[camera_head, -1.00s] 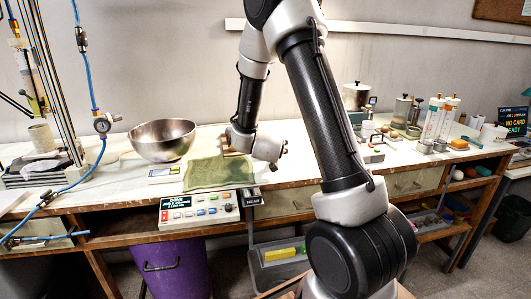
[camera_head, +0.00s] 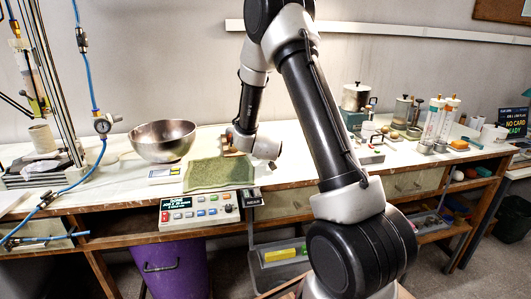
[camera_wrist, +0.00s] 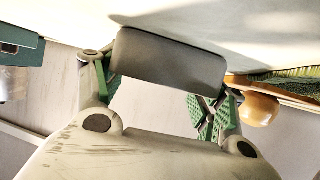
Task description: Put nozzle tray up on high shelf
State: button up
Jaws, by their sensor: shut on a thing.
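In the wrist view a dark grey, smooth, rounded slab, which I take to be the nozzle tray (camera_wrist: 170,62), spans the space between the two fingers of my gripper (camera_wrist: 165,92). The green finger pads lie at its two ends, and my gripper is shut on it. Only one face of it shows, and any nozzles are hidden. In the head view my wrist (camera_head: 262,147) is low over the bench behind the green mat, and it hides most of the gripper and what it holds. I cannot tell which part in view is the high shelf; a long white ledge (camera_head: 420,33) runs along the wall.
The bench holds a steel bowl (camera_head: 162,140), the green mat (camera_head: 215,175), a button panel (camera_head: 200,208), and pots and cartridges at the right. A grey bin (camera_head: 280,268) sits below. In the wrist view a brush with an orange knob (camera_wrist: 258,109) is close to the right finger.

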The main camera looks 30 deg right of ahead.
notch_tip(320, 180, up, 10)
jog(key=shift+n+t+y, duration=0.4)
jog(key=shift+n+y, duration=0.5)
jog(key=s+a+f, duration=0.1)
jog(key=a, duration=0.4)
jog(key=s+a+f, duration=0.1)
jog(key=s+a, duration=0.1)
jog(key=a, duration=0.4)
jog(key=s+a+f, duration=0.1)
jog(key=s+a, duration=0.1)
jog(key=a, duration=0.3)
jog(key=shift+s+a+f, duration=0.15)
jog(key=shift+s, duration=0.1)
jog(key=shift+a, duration=0.3)
